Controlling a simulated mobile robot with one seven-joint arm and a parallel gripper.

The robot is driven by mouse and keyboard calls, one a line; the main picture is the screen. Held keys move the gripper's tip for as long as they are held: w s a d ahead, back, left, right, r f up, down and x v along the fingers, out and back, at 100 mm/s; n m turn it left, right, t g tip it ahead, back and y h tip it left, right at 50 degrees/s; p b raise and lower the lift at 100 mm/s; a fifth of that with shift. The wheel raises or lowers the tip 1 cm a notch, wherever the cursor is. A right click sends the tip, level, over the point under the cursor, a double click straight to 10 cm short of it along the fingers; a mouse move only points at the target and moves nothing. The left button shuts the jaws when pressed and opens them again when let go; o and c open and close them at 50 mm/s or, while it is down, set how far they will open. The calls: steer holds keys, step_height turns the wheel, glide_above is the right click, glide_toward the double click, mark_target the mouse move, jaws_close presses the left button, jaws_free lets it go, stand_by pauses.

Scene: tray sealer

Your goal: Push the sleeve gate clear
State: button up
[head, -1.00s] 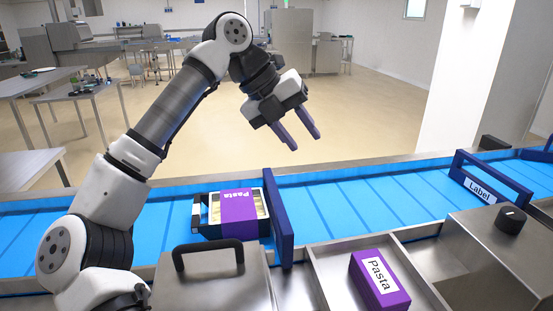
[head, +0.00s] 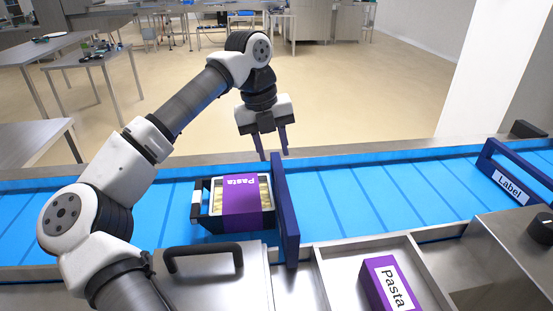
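The sleeve gate appears to be the dark blue bar (head: 286,215) standing across the blue conveyor. A black tray (head: 207,211) with pasta and a purple "Pasta" sleeve (head: 242,200) around it sits on the belt left of the gate. The tray's right side is against the gate or very close to it. My gripper (head: 273,156) is open and empty, fingers pointing down. In the picture its fingertips are just above the gate's far end, near the belt's far edge. I cannot tell whether they touch it.
A second dark blue gate marked "Label" (head: 510,187) stands farther right on the belt (head: 400,190). In front are a steel lid with a black handle (head: 203,257), a steel bin (head: 345,262) holding a purple "Pasta" box (head: 388,286), and a black knob (head: 542,229).

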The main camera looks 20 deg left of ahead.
mark_target(278, 169)
steer(key=shift+w+d+f+p, duration=0.1)
steer(key=shift+d+f, duration=0.05)
steer(key=shift+f, duration=0.6)
steer(key=shift+w+d+f+p, duration=0.1)
steer(key=shift+d+f, duration=0.05)
steer(key=shift+f, duration=0.55)
steer(key=shift+d+f+p, duration=0.1)
steer(key=shift+d+f, duration=0.05)
steer(key=shift+f, duration=0.6)
steer(key=shift+c, duration=0.2)
jaws_close()
